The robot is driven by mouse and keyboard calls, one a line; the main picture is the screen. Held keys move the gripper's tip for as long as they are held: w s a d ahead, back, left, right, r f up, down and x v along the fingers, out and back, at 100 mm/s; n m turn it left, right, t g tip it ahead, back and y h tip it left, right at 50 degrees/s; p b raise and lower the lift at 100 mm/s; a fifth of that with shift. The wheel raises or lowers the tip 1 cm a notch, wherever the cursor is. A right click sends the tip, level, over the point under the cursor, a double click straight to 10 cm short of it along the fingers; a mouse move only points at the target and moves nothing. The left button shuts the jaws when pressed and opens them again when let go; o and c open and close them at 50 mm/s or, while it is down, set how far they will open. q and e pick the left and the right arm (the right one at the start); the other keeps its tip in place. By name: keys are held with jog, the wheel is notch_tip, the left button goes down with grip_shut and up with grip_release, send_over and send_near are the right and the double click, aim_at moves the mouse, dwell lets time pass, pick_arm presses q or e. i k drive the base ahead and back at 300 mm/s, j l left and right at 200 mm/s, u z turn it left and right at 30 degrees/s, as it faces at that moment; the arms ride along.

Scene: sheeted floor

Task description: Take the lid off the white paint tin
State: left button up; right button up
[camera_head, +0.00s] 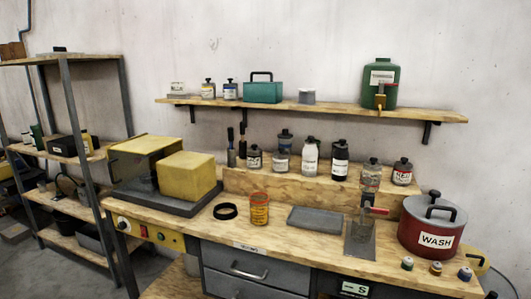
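No tin that I can clearly read as the white paint tin shows. Several lidded containers stand on the raised back ledge of the bench. Among them are a white bottle with a black cap (310,158), a black bottle (340,160) and a grey jar with a dark lid (254,158). A jar with a red-lettered label (402,172) stands at the ledge's right end. Three small pots, one of them with a pale top (407,262), stand at the front right. Most labels are too small to read. Neither of my grippers is in view.
The wooden bench (300,245) holds a yellow block (188,176), a black ring (225,211), an orange container (259,209), a grey tray (316,219), a red-handled clamp (374,211) and a red WASH pot (432,228). A wall shelf (440,116) hangs above.

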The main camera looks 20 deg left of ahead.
aim_at(281, 152)
jog(key=i+j, duration=0.1)
jog(key=j, duration=0.85)
jog(key=i+j, duration=0.1)
jog(key=j, duration=0.9)
